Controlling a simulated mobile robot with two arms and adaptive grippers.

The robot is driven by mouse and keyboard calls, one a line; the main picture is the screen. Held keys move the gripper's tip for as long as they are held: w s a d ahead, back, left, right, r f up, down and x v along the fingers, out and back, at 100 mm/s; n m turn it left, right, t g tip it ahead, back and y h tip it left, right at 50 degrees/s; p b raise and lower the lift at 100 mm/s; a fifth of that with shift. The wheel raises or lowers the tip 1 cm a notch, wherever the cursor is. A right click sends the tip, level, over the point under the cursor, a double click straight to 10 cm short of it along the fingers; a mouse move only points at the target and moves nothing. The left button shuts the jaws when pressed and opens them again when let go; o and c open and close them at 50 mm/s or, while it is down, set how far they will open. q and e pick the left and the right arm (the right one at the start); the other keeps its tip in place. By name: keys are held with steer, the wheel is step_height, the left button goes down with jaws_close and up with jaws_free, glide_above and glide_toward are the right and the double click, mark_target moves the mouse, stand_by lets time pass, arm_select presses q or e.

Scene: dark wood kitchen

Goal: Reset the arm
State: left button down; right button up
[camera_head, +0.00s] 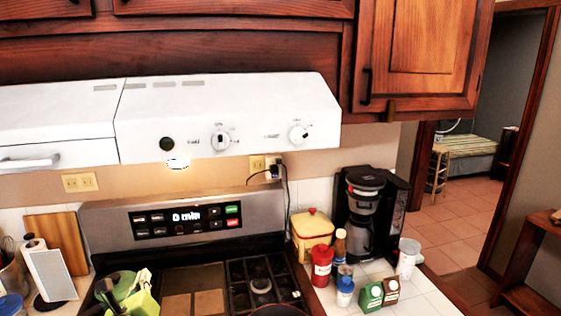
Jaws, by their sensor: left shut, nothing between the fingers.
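My right gripper is not in view.
A paper towel roll (50,274) and a wooden board (57,243) stand at left. The white hood (228,118) overhangs the stove.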

arm_select(q)
steer(key=s+d+f+n+g+h, duration=0.1)
steer(key=s+d+f+n+g, duration=0.3)
steer(key=s+f+n, duration=0.5)
steer(key=s+d+f+n+g+h, duration=0.1)
steer(key=s+d+f+n+g, duration=0.25)
steer(key=s+f+n, duration=0.45)
steer(key=s+d+f+n+g+h, duration=0.1)
steer(key=s+d+f+n+g, duration=0.3)
steer(key=s, duration=0.6)
steer(key=s+d+r+n+g+h, duration=0.15)
steer(key=s+n, duration=0.35)
steer(key=s, duration=0.6)
step_height(320, 180, down, 32)
steer(key=s+b, duration=0.1)
steer(key=b, duration=0.6)
steer(key=s+a+f+b, duration=0.1)
steer(key=s+f+b, duration=0.2)
steer(key=s+f, duration=0.5)
steer(key=s+a+f+g+b, duration=0.1)
steer(key=s+f+b, duration=0.2)
steer(key=s+f, duration=0.6)
step_height(320, 180, down, 6)
steer(key=shift+s+a+f+m+g, duration=0.1)
steer(key=shift+s+a+m+g, duration=0.05)
steer(key=shift+s+m+g, duration=0.15)
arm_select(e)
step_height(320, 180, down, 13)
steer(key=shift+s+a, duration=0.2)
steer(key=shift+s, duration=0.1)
